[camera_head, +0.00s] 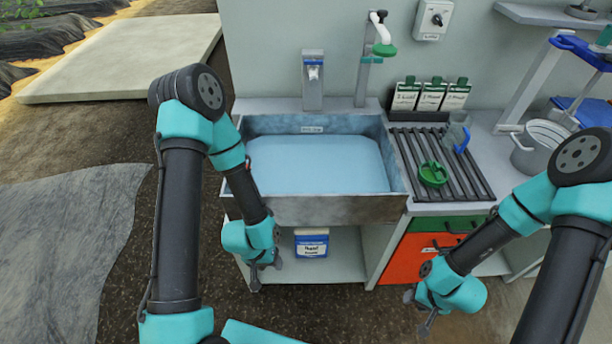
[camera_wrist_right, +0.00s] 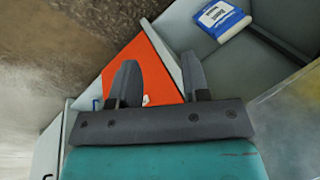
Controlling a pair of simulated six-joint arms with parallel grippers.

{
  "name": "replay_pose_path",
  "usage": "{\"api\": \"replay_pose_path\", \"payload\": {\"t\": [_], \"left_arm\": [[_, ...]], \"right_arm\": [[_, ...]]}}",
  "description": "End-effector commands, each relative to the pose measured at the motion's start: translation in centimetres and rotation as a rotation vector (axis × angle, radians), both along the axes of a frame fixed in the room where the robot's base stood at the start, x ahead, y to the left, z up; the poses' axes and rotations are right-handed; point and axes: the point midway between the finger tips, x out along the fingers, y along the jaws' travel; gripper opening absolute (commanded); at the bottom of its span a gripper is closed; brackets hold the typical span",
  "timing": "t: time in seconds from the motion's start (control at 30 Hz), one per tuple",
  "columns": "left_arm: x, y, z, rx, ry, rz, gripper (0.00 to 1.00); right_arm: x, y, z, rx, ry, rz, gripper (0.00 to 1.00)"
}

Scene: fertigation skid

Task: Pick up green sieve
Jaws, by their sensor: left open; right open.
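The green sieve (camera_head: 432,174) is a small round green piece lying on the dark slatted drain rack (camera_head: 408,149), right of the sink. My left gripper (camera_head: 266,274) is in front of the sink's lower shelf, open and empty, well left of the sieve and below it. My right gripper (camera_head: 420,312) is in front of the orange cabinet front, open and empty, below the sieve and apart from it. In the right wrist view its two fingers (camera_wrist_right: 158,85) stand apart with nothing between them. The sieve does not show in that view.
A water-filled sink (camera_head: 330,208) is left of the rack. A clear jug with a blue handle (camera_head: 459,134) stands behind the sieve. A metal pot (camera_head: 537,147) is at right. A blue-white tub (camera_head: 311,243) sits on the shelf below.

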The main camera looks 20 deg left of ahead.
Motion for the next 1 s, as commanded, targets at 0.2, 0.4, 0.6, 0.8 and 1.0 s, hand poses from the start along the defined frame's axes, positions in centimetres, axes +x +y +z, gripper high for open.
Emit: {"api": "replay_pose_path", "payload": {"t": [0.2,0.4,0.6,0.8,1.0], "left_arm": [[0.0,0.0,0.0,0.000,0.000,0.000,0.51],[0.0,0.0,0.0,0.000,0.000,0.000,0.51],[0.0,0.0,0.0,0.000,0.000,0.000,0.51],[0.0,0.0,0.0,0.000,0.000,0.000,0.51],[0.0,0.0,0.0,0.000,0.000,0.000,0.51]], "right_arm": [[0.0,0.0,0.0,0.000,0.000,0.000,0.43],[0.0,0.0,0.0,0.000,0.000,0.000,0.60],[0.0,0.0,0.0,0.000,0.000,0.000,0.62],[2.4,-0.2,0.7,0.005,-0.007,-0.036,0.62],[10.9,-1.1,4.4,0.020,-0.014,-0.169,0.62]]}}
